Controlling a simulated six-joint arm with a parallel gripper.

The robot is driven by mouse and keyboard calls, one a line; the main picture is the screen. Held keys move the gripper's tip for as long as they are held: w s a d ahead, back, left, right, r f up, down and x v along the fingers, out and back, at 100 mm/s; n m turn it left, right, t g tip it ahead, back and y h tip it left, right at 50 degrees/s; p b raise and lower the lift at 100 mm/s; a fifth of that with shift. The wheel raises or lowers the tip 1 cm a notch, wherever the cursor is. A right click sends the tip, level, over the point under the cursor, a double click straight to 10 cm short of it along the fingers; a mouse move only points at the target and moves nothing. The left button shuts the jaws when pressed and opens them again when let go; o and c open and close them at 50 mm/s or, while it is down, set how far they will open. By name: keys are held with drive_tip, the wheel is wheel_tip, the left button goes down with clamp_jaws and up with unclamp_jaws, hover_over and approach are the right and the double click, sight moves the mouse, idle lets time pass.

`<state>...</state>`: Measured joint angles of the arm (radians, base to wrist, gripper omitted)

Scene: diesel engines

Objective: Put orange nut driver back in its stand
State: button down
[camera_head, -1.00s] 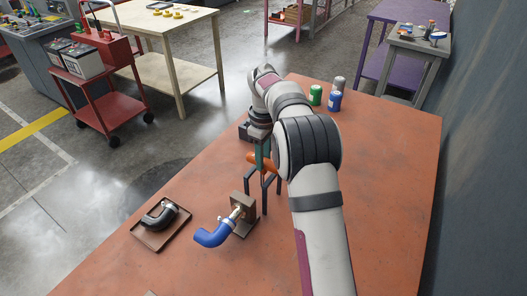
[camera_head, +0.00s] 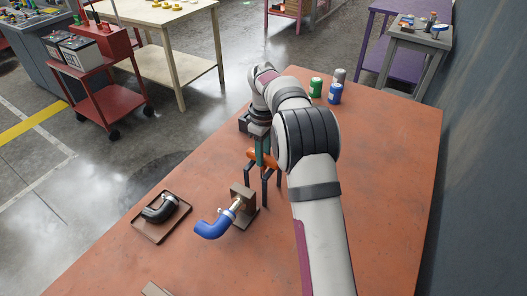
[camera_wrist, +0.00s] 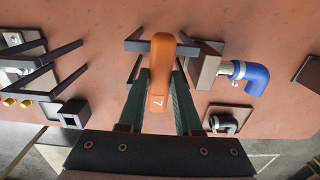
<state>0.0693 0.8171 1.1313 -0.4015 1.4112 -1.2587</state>
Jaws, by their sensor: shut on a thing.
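The orange nut driver (camera_wrist: 162,75) is between the green fingers of my gripper (camera_wrist: 160,97), which is shut on it. In the head view the orange driver (camera_head: 262,155) shows at the top of a dark four-legged stand (camera_head: 265,185). In the wrist view dark bars of the stand (camera_wrist: 136,46) lie to each side of the driver. I cannot tell whether the driver rests on the stand or hovers just above it. My arm hides part of the stand's right side in the head view.
A brown block with a blue elbow hose (camera_head: 213,230) stands close in front of the stand. A brown tray with a black hose (camera_head: 162,213) is to the left. Green and blue cans (camera_head: 316,87) stand at the back.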

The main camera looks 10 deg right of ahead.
drive_tip(key=shift+c, duration=0.8)
unclamp_jaws()
drive_tip(key=shift+r, duration=0.1)
wheel_tip(320, 180, up, 9)
drive_tip(key=shift+r, duration=0.2)
idle(0.9)
